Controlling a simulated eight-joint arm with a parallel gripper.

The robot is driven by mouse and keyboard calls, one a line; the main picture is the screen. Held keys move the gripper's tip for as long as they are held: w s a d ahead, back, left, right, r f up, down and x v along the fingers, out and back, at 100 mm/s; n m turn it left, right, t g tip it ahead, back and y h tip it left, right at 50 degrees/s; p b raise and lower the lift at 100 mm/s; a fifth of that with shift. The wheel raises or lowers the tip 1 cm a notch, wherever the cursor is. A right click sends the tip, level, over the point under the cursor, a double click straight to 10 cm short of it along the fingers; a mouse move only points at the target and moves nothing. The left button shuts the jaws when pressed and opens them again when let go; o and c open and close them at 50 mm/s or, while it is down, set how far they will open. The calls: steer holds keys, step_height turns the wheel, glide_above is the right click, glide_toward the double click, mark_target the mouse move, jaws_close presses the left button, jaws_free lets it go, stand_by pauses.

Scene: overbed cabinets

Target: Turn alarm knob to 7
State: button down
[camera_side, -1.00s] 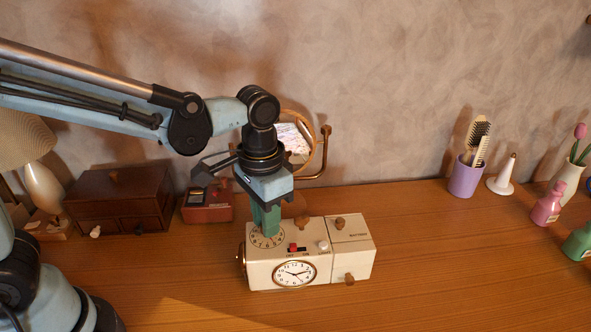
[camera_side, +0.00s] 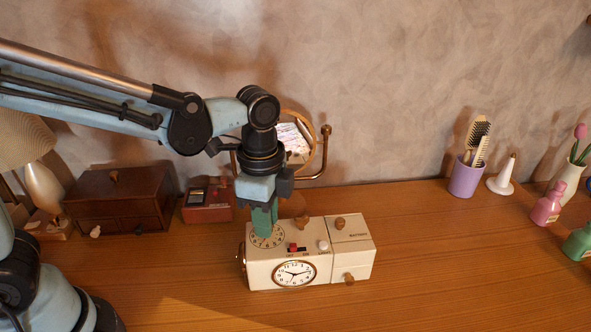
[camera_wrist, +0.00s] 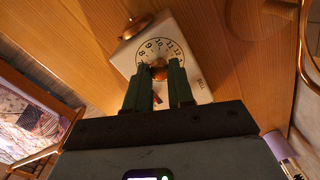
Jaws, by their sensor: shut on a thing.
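The cream alarm clock (camera_side: 318,270) stands on the wooden table, with a round clock face (camera_side: 294,273) on its front. The numbered alarm dial (camera_side: 267,243) lies on its top at the left end. My gripper (camera_side: 265,230) points down from above with its green fingers shut on the alarm knob at the dial's middle. In the wrist view the dial (camera_wrist: 145,56) shows numbers such as 8, 9, 10, 11 and 12, and the brown knob (camera_wrist: 158,68) sits between the fingertips. The fingers hide part of the dial and the knob's pointer cannot be read.
The clock's top also carries a red switch (camera_side: 293,247), a white button (camera_side: 323,245) and a brown knob (camera_side: 340,223). A round mirror (camera_side: 297,140) stands behind. A dark wooden box (camera_side: 120,200) is at the left, a purple cup (camera_side: 466,177) at the right. The table's front right is clear.

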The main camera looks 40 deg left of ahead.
steer(key=shift+m, duration=0.7)
steer(key=c, duration=1)
jaws_free()
step_height(320, 180, up, 12)
steer(key=shift+r, duration=0.1)
steer(key=shift+a, duration=0.15)
